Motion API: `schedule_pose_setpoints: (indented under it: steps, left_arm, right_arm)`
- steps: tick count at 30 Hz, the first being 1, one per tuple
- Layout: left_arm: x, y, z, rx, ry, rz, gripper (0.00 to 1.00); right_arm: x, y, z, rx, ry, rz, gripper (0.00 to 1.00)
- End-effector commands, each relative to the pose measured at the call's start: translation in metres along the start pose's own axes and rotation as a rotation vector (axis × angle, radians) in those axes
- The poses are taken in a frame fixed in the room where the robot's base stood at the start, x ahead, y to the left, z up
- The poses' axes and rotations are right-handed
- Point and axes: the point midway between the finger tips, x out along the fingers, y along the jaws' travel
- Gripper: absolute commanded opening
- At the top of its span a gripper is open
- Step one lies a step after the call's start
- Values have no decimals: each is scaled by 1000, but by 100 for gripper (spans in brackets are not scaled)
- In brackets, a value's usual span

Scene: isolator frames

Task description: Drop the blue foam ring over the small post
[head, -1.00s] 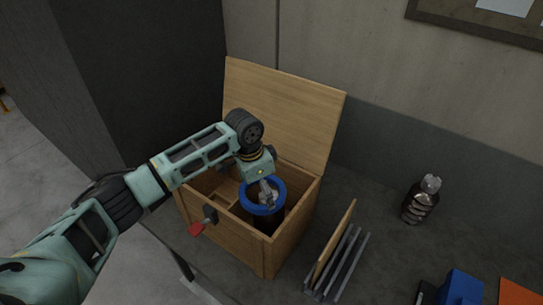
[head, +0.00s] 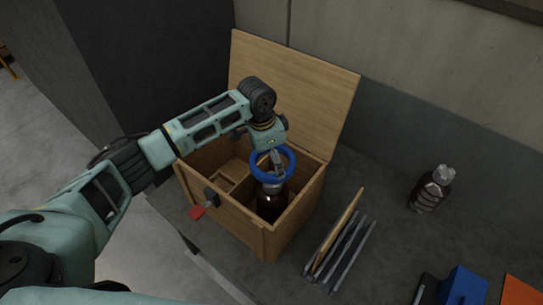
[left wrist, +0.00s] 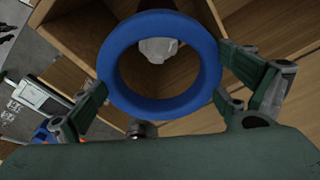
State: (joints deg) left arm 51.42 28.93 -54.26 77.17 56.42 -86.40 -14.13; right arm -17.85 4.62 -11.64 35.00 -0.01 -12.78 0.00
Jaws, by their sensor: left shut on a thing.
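My left gripper (head: 275,158) is shut on the blue foam ring (head: 291,166), which it holds above the open wooden box. In the left wrist view the ring (left wrist: 160,108) sits between the fingers of the gripper (left wrist: 160,72). A brown bottle (head: 271,207) stands in the box below the ring. A pale cap (left wrist: 158,52) shows through the ring's opening. Whether the ring's lower edge is clear of the bottle top is hard to tell. I cannot make out a separate small post. My right gripper is not in view.
Another bottle (head: 431,190) and a blue block (head: 463,287) are further right.

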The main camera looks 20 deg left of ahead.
Motion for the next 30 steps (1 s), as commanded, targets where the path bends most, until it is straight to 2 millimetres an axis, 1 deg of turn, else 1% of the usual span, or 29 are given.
schedule_pose_setpoints:
  steps: [1,3,7,11,18,21,25,30]
  left_arm:
    - [-2,0,0,0,0,0,76]
    - [7,0,1,1,1,0,76]
    - [17,0,3,0,1,1,76]
    - [28,1,4,0,1,1,76]
    - [47,0,7,0,0,0,76]
    - [54,1,8,1,0,1,76]
    - [60,0,9,0,1,0,76]
    - [61,0,9,0,2,0,76]
  right_arm:
    - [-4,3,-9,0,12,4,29]
    - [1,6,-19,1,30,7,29]
    - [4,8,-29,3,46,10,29]
    - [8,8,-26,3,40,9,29]
    - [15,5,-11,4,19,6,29]
    - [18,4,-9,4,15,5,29]
    - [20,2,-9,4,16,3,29]
    - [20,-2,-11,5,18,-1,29]
